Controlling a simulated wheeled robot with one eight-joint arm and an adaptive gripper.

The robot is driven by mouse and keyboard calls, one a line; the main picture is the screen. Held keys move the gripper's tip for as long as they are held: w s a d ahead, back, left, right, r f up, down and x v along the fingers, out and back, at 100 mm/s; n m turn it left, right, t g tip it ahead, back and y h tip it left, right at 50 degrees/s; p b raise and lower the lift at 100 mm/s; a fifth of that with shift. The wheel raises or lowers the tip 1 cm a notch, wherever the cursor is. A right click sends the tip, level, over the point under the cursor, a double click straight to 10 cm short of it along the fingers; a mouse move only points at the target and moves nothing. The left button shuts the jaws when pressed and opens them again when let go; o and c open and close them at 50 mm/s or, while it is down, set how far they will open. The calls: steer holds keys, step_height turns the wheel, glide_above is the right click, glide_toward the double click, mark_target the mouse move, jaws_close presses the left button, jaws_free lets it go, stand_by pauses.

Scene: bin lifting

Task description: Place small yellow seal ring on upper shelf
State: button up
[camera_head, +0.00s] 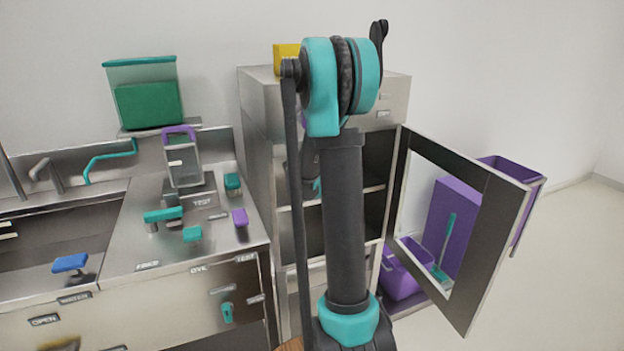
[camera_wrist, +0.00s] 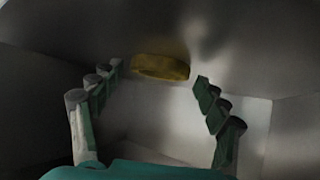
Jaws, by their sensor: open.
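The yellow seal ring (camera_wrist: 160,67) shows in the wrist view, resting on a grey metal surface inside what looks like a compartment. My gripper (camera_wrist: 157,77) is open, with its fingers spread left and right and the ring just beyond and between the tips. No finger is clearly touching the ring. In the head view the open steel cabinet has an upper shelf (camera_head: 374,189) and a lower shelf (camera_head: 374,240). My arm stands in front of the cabinet and hides much of its inside. The ring is not visible in the head view, and I cannot tell which shelf it is on.
The cabinet door (camera_head: 463,230) stands open to the right. Purple bins (camera_head: 402,275) lie behind it. A steel workbench (camera_head: 190,250) with teal handles and a purple-topped clear container (camera_head: 183,160) is at left. A yellow box (camera_head: 285,56) sits on the cabinet. Compartment walls are close around my fingers.

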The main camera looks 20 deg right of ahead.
steer(key=v, duration=1.2)
steer(key=s+a+f+n+g+y, duration=0.1)
steer(key=s+a+f, duration=0.3)
steer(key=s, duration=0.6)
steer(key=s+a+f+n+g+y, duration=0.2)
steer(key=s+f, duration=0.4)
steer(key=s, duration=0.4)
steer(key=s+a+f+n+g+y, duration=0.2)
steer(key=s+a+f, duration=0.3)
steer(key=s, duration=0.5)
steer(key=shift+a+f+n+y, duration=0.4)
steer(key=shift+a+n+y, duration=0.1)
steer(key=shift+a+n, duration=0.2)
steer(key=shift+c, duration=0.5)
